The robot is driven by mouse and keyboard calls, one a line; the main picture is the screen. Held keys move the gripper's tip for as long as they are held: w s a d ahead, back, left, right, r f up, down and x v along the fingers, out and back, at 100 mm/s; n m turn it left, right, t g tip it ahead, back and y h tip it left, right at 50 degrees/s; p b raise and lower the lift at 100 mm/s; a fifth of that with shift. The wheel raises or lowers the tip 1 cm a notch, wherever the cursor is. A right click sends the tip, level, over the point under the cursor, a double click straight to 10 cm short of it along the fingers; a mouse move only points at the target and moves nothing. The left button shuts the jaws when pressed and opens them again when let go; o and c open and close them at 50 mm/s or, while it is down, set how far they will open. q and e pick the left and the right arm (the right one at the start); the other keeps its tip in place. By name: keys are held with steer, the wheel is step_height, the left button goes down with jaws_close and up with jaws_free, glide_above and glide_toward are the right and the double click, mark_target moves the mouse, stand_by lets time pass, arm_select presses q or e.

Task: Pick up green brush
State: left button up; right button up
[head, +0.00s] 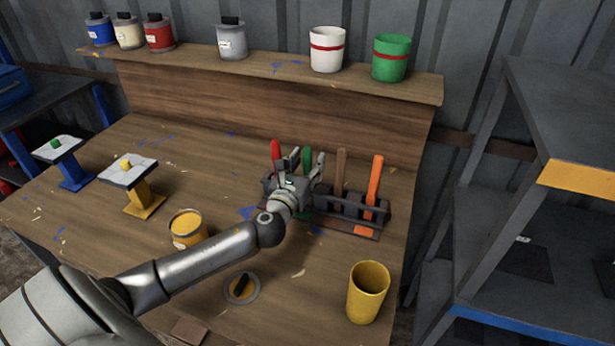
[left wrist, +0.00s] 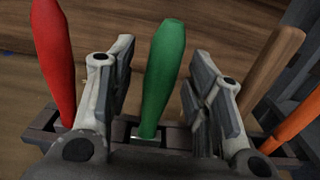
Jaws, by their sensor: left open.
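The green brush (left wrist: 163,75) stands upright in a dark rack (head: 325,210), with its handle up. In the left wrist view its handle is between the two fingers of my left gripper (left wrist: 160,90), with gaps on both sides. The gripper is open and also shows in the head view (head: 303,168), reaching over the rack. There the brush handle (head: 307,157) is partly hidden behind the gripper. The lower part of the brush is hidden in the rack. My right gripper is not in view.
A red handle (left wrist: 52,55) stands left of the green one, with brown (left wrist: 272,60) and orange (left wrist: 295,130) handles to the right. A yellow cup (head: 368,292) and an open yellow can (head: 187,228) stand on the workbench (head: 225,295). A shelf with cans (head: 275,72) is behind.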

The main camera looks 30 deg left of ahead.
arm_select(q)
steer(key=shift+w, duration=0.25)
steer(key=shift+c, duration=0.4)
steer(key=shift+a, duration=0.1)
jaws_close()
